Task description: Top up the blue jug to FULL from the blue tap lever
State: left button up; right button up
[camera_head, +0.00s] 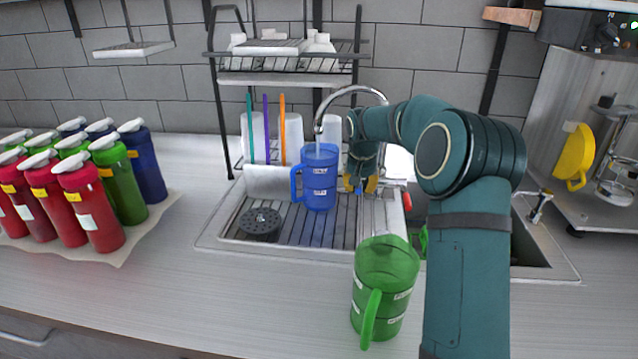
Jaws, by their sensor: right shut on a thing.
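The blue jug (321,180) stands upright on the ribbed drainboard, its handle to the left. Its open top is under the spout of the chrome tap (352,91), and a thin pale streak shows between spout and jug. White labels mark its side; I cannot read its water level. My right gripper (361,186), with yellow fingertips, is low beside the tap, just right of the jug. It is shut on the blue tap lever, which the fingers mostly hide. The red tap lever (406,201) shows right of it. My left gripper is not in view.
A green jug (385,290) stands on the counter in front of the sink. Red, green and blue bottles (92,210) stand on a mat at left. A black round strainer (261,223) lies on the drainboard. A dish rack (285,75) stands behind. My right arm covers part of the basin.

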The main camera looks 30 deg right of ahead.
jog(key=shift+s+d, duration=0.15)
jog(key=shift+d, duration=0.1)
notch_tip(320, 180, down, 2)
jog(key=shift+s+f+b, duration=0.1)
jog(key=shift+f+b, duration=0.1)
jog(key=shift+b, duration=0.55)
jog(key=o, duration=0.4)
jog(key=shift+f, duration=0.4)
jog(key=o, duration=0.5)
jog(key=shift+r, duration=0.1)
jog(key=shift+o, duration=0.4)
jog(key=shift+d, duration=0.15)
jog(key=shift+a+r, duration=0.15)
jog(key=shift+a, duration=0.05)
jog(key=r+p, duration=0.6)
jog(key=r, duration=0.1)
jog(key=shift+w+a+r, duration=0.15)
jog(key=shift+w+r, duration=0.05)
jog(key=shift+r+p, duration=0.3)
